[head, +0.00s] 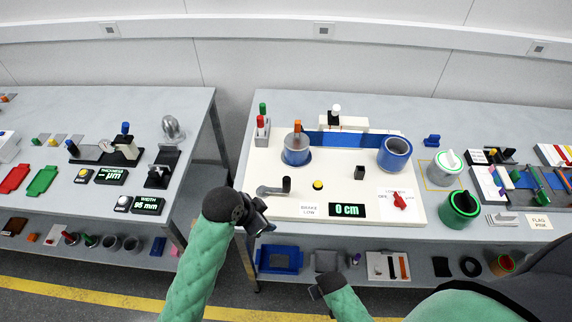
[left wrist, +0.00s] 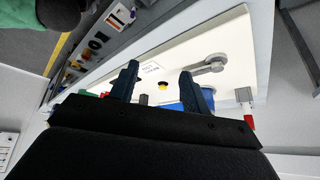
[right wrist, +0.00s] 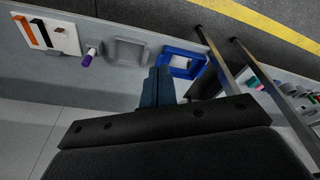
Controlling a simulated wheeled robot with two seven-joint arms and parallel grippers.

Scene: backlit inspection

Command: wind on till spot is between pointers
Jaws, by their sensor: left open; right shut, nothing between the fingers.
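A cream winding board (head: 330,185) lies on the right-hand table. Blue web (head: 345,140) runs across its back between a left roll (head: 296,150) and a right roll (head: 395,153). A grey crank (head: 272,189) with a black upright handle is at the front left; the crank arm also shows in the left wrist view (left wrist: 210,64). The display (head: 347,210) reads 0 cm. I cannot make out a spot or pointers. My left gripper (head: 262,214) is open and empty, in front of the board's front-left corner. My right gripper (head: 316,292) is shut and empty, low before the shelf.
A yellow button (head: 318,185), a red knob (head: 400,201) and a brake label (head: 317,209) are on the board. A white-topped block (head: 335,118) stands behind the web. A blue tray (head: 279,260) is on the lower shelf. A gap separates the two tables.

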